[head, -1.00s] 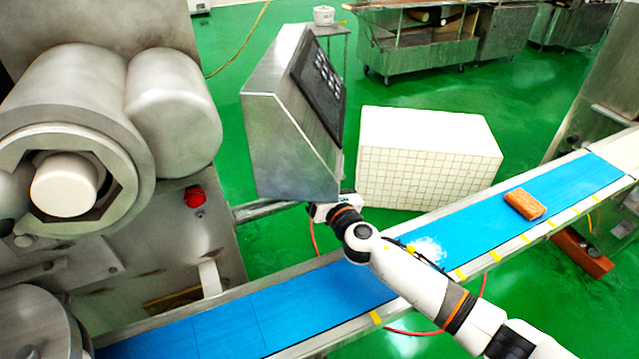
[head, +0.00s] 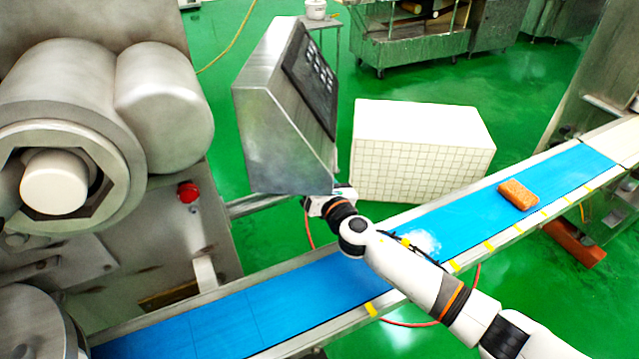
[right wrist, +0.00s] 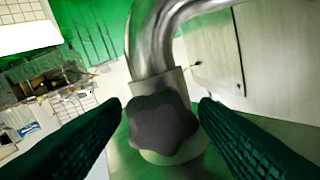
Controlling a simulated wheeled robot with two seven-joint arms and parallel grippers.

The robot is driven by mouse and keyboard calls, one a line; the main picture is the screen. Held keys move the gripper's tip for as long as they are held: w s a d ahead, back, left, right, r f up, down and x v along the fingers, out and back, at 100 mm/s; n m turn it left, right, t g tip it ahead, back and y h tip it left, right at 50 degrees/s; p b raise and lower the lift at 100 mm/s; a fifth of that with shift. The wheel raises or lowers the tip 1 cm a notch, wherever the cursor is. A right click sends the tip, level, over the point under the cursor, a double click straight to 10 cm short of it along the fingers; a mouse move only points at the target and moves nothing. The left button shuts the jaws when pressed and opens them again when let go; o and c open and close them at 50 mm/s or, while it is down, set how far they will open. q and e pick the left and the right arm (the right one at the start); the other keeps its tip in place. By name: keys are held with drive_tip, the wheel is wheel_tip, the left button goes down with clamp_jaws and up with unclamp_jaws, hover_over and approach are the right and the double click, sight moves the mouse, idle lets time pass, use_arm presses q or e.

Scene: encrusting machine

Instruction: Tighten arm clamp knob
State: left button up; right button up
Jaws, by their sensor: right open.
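The arm clamp knob (right wrist: 162,125) is dark grey and lobed, in the right wrist view. It sits on a metal collar at the foot of a bent steel tube (right wrist: 157,40). My right gripper (right wrist: 160,108) is open, with one dark ridged finger on each side of the knob. I cannot tell whether the fingers touch it. In the head view my right arm reaches over the conveyor to below the control box (head: 285,110), and the box hides the knob and the fingertips. My left gripper is not in view.
A blue conveyor belt (head: 275,305) runs under my right arm, with an orange-brown block (head: 518,195) on it. A white tiled block (head: 425,150) stands behind. The large machine with a red button (head: 188,191) fills the left. Green floor is open at the back.

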drive_tip(key=v, duration=1.1)
drive_tip(key=shift+s+d, duration=0.15)
drive_tip(key=shift+s, duration=0.25)
